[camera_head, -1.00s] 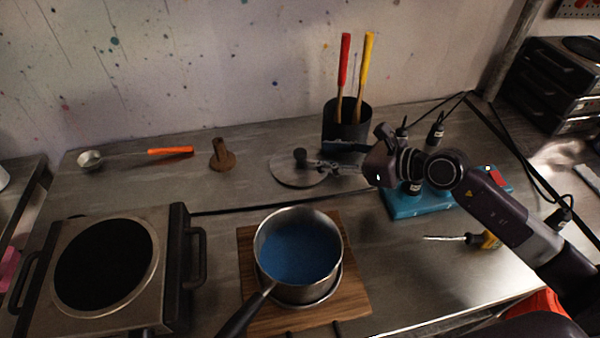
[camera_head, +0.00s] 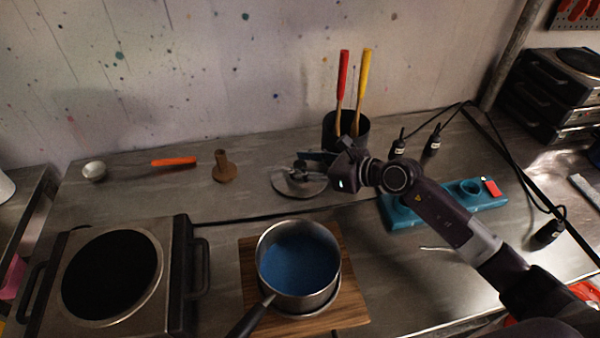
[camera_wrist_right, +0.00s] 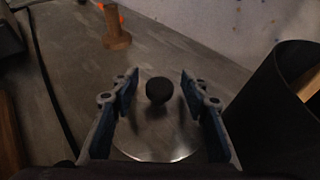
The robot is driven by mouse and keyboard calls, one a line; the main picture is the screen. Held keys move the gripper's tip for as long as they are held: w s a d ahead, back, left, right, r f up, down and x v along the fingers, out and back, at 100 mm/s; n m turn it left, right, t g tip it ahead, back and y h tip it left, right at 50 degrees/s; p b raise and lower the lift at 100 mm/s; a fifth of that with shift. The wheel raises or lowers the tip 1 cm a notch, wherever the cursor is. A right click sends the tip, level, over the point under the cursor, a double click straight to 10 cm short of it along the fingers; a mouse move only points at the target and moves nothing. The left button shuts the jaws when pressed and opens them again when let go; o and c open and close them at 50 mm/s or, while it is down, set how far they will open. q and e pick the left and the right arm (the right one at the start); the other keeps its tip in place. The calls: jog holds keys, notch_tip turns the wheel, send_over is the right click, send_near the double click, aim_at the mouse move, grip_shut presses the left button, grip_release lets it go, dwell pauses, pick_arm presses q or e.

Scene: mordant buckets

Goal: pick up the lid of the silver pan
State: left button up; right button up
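The silver lid (camera_head: 285,187) lies flat on the table behind the pan. It also shows in the right wrist view as a round disc (camera_wrist_right: 150,140) with a black knob (camera_wrist_right: 159,91). My right gripper (camera_head: 298,169) is over the lid; in the right wrist view its two blue-padded fingers (camera_wrist_right: 160,92) stand apart on either side of the knob, with gaps on both sides. The silver pan (camera_head: 335,270) holds blue liquid and sits on a wooden board (camera_head: 352,290). My left gripper is not in view.
A black holder (camera_head: 347,130) with red- and yellow-handled tools stands close behind my right gripper. A brown wooden object (camera_head: 224,172) is left of the lid. A teal power strip (camera_head: 405,216) lies under my right arm. A hot plate (camera_head: 110,270) is front left.

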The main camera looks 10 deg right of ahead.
grip_shut()
jog(key=shift+r, duration=0.1)
